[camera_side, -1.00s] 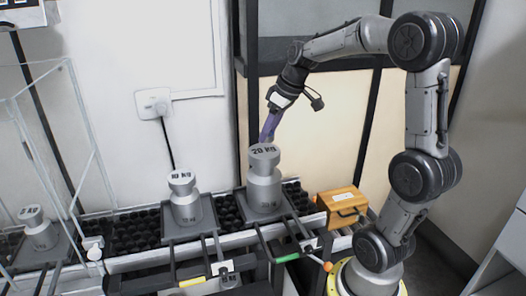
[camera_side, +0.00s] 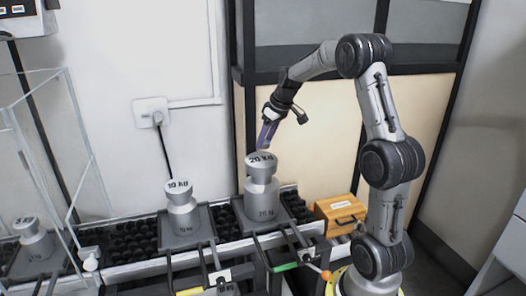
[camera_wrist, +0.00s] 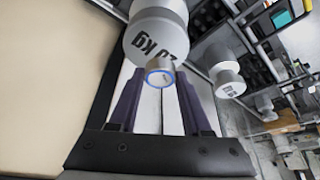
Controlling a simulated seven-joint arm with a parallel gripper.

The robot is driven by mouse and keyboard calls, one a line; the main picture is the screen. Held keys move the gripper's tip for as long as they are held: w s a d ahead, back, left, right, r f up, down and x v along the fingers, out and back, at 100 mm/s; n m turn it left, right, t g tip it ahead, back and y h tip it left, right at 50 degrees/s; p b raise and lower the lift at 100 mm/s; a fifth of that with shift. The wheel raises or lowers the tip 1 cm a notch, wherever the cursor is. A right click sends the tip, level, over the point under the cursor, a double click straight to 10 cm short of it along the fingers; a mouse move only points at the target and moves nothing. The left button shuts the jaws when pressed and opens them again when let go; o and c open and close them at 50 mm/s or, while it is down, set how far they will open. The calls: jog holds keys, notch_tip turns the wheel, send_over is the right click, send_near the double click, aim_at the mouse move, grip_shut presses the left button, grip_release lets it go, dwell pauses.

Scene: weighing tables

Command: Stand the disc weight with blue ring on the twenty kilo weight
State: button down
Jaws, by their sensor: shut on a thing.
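The twenty kilo weight (camera_side: 262,190) is a grey metal weight with a narrow neck and a round knob marked 20 KG, upright on a grey plate. Its labelled top also shows in the wrist view (camera_wrist: 153,38). My gripper (camera_side: 264,146) is at the knob's top, pointing down at a tilt. In the wrist view its purple fingers (camera_wrist: 160,84) are shut on the disc weight with blue ring (camera_wrist: 161,73), a small silver disc. The disc overlaps the knob's near edge there; I cannot tell whether they touch.
A 10 KG weight (camera_side: 183,213) stands on the plate to the left, and a smaller weight (camera_side: 31,240) farther left by a clear-walled case (camera_side: 62,140). A wooden box (camera_side: 340,212) sits right of the twenty kilo weight. The wall is close behind.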

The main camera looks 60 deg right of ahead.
aim_at(263, 160)
jog(key=shift+w+d+f, duration=0.3)
jog(key=shift+w+f, duration=0.15)
jog(key=shift+f, duration=0.15)
jog(key=shift+s+x, duration=0.2)
jog(key=shift+x, duration=0.8)
jog(key=shift+s+x, duration=0.25)
jog(key=shift+x, duration=0.75)
jog(key=shift+d+f, duration=0.1)
jog(key=shift+f, duration=0.2)
jog(key=shift+c, duration=1.8)
grip_release()
